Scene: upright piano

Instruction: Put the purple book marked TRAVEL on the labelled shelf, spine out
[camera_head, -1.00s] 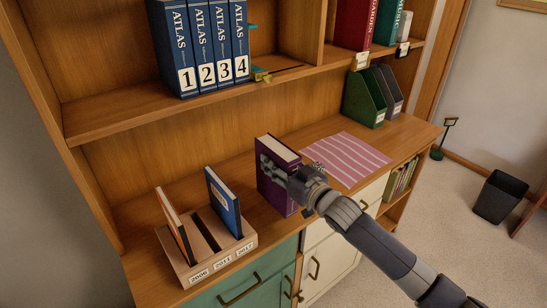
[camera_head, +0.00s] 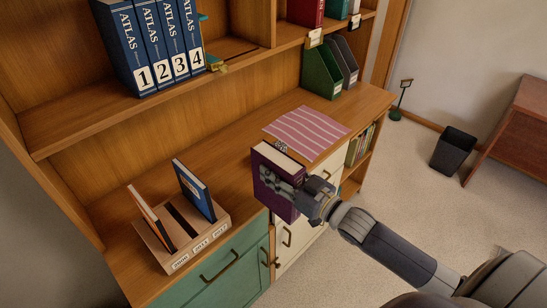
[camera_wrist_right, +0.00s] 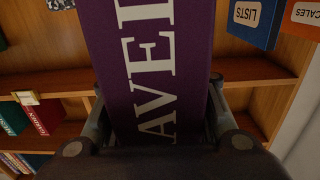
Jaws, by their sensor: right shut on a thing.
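The purple book (camera_head: 270,207) is upright in my right gripper (camera_head: 288,183), whose fingers are shut on it. In the head view it overlaps the counter's front edge; its clearance from the counter is hard to judge. In the right wrist view, white letters "AVEL" show on the book's purple face (camera_wrist_right: 190,60), between the fingers (camera_wrist_right: 155,120). The upper right shelf (camera_head: 336,27) carries small label holders (camera_head: 315,38), a red book (camera_head: 305,12) and a green book (camera_head: 335,8). The label text is too small to read. My left gripper is out of view.
Several blue atlases (camera_head: 160,50) stand on the upper left shelf. A wooden slotted holder (camera_head: 212,238) with two books, a striped mat (camera_head: 306,133) and green and grey file holders (camera_head: 322,72) are on the counter. A dark bin (camera_head: 453,152) stands on the floor.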

